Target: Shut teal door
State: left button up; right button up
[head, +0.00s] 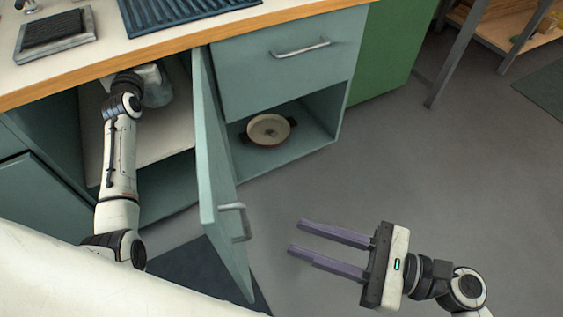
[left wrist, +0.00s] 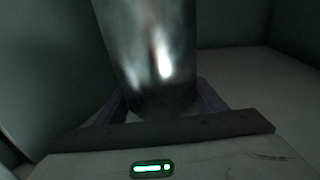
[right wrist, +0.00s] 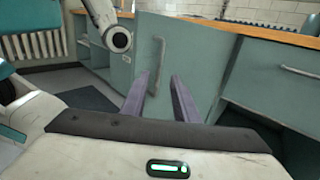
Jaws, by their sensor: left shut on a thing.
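The teal door (head: 220,180) stands swung open, seen nearly edge-on in the head view, with a metal handle (head: 236,221) on its right face. It also shows in the right wrist view (right wrist: 182,62), with its handle (right wrist: 157,65) beyond the fingers. My right gripper (head: 297,237) is open and empty, to the right of the door and apart from the handle. My left arm reaches into the cabinet left of the door. My left gripper (left wrist: 160,112) is shut on a shiny metal container (left wrist: 150,60), partly hidden under the counter in the head view (head: 157,88).
A drawer (head: 290,62) is closed above an open compartment holding a round pan (head: 269,129). A counter (head: 190,38) overhangs the cabinet. A dark mat (head: 190,272) lies on the floor below the door.

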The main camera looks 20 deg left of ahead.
aim_at(220, 208)
jog(key=k, duration=1)
